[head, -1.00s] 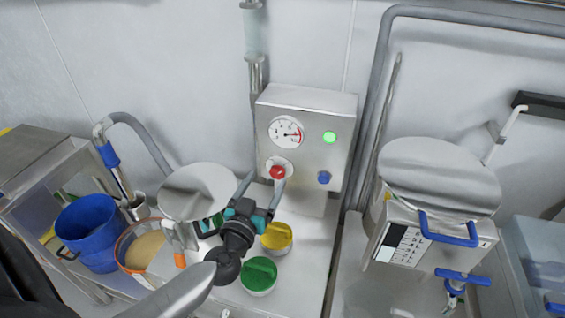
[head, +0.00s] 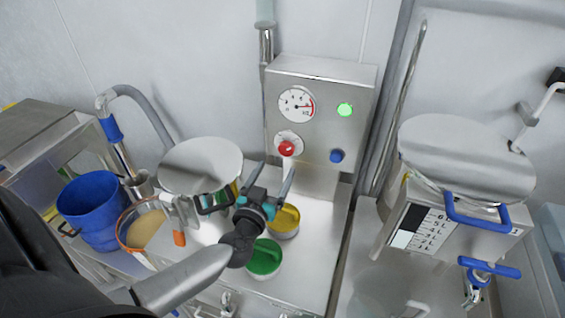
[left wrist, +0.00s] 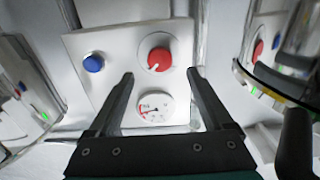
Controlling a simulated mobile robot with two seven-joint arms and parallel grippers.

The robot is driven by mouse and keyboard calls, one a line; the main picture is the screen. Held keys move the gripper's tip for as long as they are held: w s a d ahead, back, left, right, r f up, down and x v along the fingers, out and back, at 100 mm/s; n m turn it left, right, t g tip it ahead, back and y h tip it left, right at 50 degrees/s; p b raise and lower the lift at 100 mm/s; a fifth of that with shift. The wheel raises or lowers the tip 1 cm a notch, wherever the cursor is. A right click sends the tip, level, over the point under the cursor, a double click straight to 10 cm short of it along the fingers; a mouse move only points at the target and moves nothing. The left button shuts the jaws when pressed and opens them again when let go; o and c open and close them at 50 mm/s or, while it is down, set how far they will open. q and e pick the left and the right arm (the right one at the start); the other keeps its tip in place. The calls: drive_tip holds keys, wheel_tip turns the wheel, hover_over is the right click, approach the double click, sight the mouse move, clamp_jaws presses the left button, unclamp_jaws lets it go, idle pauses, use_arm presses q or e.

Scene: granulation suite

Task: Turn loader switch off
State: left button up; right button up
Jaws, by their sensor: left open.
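The loader switch appears to be the red round knob (head: 286,148) on the front of the steel control box (head: 312,180). The green lamp (head: 345,109) on the box is lit. My left gripper (head: 273,170) is open and empty, just below and in front of the knob in the head view. In the left wrist view the red knob (left wrist: 159,54) has a white mark pointing to the lower left. The open fingers of my left gripper (left wrist: 160,74) stand either side of its line, apart from it in the picture. My right gripper is not in view.
A dial gauge (head: 297,104) and a blue button (head: 336,156) are near the knob. Below are a yellow-lidded tub (head: 286,221) and a green-lidded tub (head: 264,258). A round steel lid (head: 200,165) stands left, beside a blue bucket (head: 92,208). A lidded steel vessel (head: 465,155) is right.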

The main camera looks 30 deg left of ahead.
sight(285, 151)
use_arm(q)
drive_tip(key=b+x, duration=0.1)
drive_tip(key=x, duration=0.5)
drive_tip(key=shift+w+r, duration=0.15)
drive_tip(key=shift+w, duration=0.1)
clamp_jaws()
idle(0.5)
